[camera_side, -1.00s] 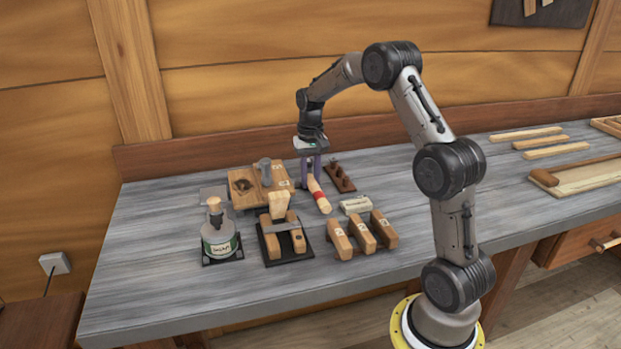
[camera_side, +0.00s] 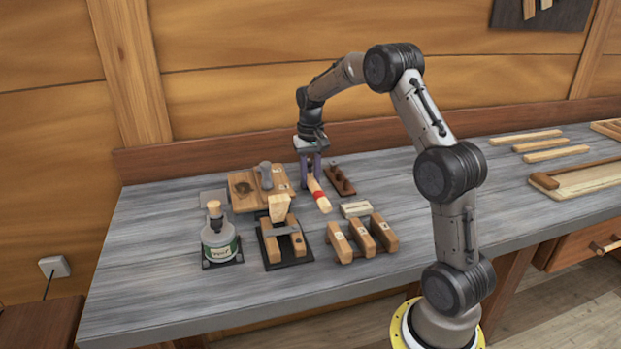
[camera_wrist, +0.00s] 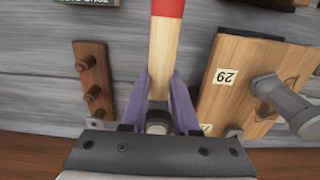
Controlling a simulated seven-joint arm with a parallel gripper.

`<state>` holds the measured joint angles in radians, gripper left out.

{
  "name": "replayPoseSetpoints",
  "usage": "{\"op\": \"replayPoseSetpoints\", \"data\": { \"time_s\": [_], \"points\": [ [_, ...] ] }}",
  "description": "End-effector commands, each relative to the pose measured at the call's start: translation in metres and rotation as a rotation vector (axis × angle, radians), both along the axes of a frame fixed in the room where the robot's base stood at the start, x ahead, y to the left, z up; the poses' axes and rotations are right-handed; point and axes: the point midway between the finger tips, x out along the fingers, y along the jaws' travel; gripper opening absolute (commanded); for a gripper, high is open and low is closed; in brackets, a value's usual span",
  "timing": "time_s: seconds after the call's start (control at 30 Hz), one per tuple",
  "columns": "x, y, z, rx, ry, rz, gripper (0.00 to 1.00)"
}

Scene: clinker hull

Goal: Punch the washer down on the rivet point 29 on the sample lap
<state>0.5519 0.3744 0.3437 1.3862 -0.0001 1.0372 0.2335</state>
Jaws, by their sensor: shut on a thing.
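My gripper (camera_side: 310,168) is shut on a wooden-handled tool with a red band (camera_side: 318,194), just above the bench. In the wrist view the gripper's purple fingers (camera_wrist: 160,82) lie on both sides of the tool's pale wooden shaft (camera_wrist: 165,50), with a dark rounded end near the palm. The sample lap (camera_wrist: 232,52), a wooden board labelled 29, is to the right of the gripper there. A grey metal cylinder (camera_wrist: 285,100) stands over it. In the side view the board (camera_side: 240,182) is left of the gripper. I cannot make out the washer or rivet point.
A rack with brown pegs (camera_wrist: 88,66) lies on the gripper's other side. A pale labelled block (camera_side: 355,208), wooden blocks in a row (camera_side: 363,238), a clamp-like wooden stand (camera_side: 284,243) and a corked bottle (camera_side: 219,240) stand nearer the front. The bench front is clear.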

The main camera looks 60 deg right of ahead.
Motion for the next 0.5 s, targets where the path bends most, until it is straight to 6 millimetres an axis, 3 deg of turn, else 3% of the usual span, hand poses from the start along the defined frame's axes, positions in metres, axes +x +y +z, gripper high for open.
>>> {"op": "replayPoseSetpoints", "data": {
  "time_s": [0.5],
  "points": [
    [0.001, -0.001, 0.05, -0.005, -0.008, 0.0, 0.0]
  ]
}}
